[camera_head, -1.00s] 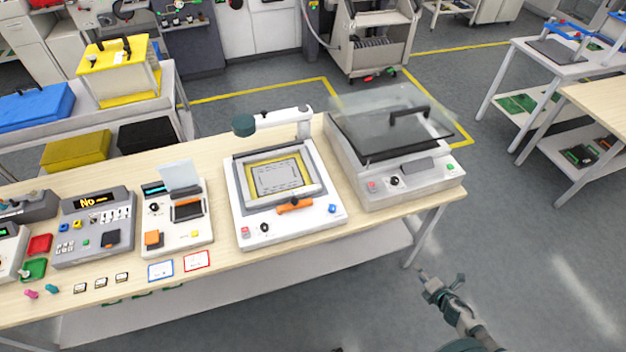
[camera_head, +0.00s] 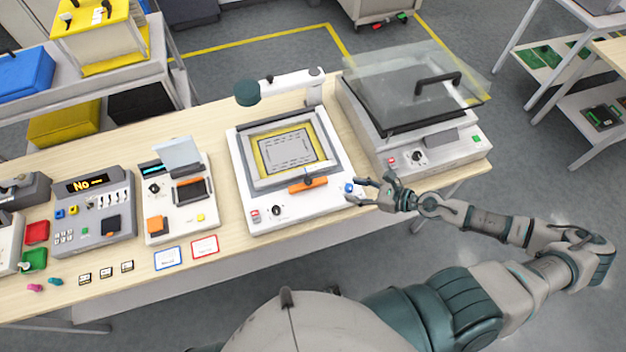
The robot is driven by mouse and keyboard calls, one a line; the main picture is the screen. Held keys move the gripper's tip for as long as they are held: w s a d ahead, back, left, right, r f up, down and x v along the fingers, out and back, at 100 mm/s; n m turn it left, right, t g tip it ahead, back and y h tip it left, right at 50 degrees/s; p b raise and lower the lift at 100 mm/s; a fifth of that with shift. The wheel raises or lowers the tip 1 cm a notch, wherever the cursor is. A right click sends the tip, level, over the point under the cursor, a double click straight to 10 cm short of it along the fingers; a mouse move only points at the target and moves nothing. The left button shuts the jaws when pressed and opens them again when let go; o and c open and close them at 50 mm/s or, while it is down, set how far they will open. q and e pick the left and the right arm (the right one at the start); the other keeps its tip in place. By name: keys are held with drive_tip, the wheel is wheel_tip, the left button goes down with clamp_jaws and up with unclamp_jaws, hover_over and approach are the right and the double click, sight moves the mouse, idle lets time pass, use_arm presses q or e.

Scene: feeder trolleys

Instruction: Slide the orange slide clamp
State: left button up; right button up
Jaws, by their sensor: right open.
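The orange slide clamp (camera_head: 308,184) lies on the front of a white fixture (camera_head: 262,207) with a yellow-edged frame (camera_head: 290,150). A small dark knob or pin sits at the clamp's middle. My right gripper (camera_head: 366,190) reaches in from the right, just right of the clamp and close to the fixture's blue knob (camera_head: 349,188). Its fingers are spread open and hold nothing. I cannot tell whether a finger touches the blue knob. My left gripper is not in view.
A lidded machine (camera_head: 440,150) with a clear cover and black handle stands right of the fixture. A white device (camera_head: 178,205) with an orange button is on the left. Two cards (camera_head: 204,246) lie on the wooden table in front.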

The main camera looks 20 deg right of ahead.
drive_tip(key=p, duration=0.8)
approach(310, 180)
drive_tip(key=shift+w+a+r, duration=0.3)
drive_tip(key=shift+a+r, duration=0.1)
drive_tip(key=shift+a, duration=0.3)
drive_tip(key=x, duration=0.2)
drive_tip(key=f+p+x, duration=0.1)
drive_tip(key=x, duration=0.4)
drive_tip(key=shift+d+f+p, duration=0.15)
drive_tip(key=shift+d+p, duration=0.2)
drive_tip(key=shift+d, duration=0.1)
drive_tip(key=shift+w+a+f, duration=0.1)
drive_tip(key=shift+w+a, duration=0.1)
drive_tip(key=shift+w, duration=0.05)
drive_tip(key=shift+a, duration=0.4)
drive_tip(key=c, duration=0.9)
drive_tip(key=shift+d, duration=0.15)
clamp_jaws()
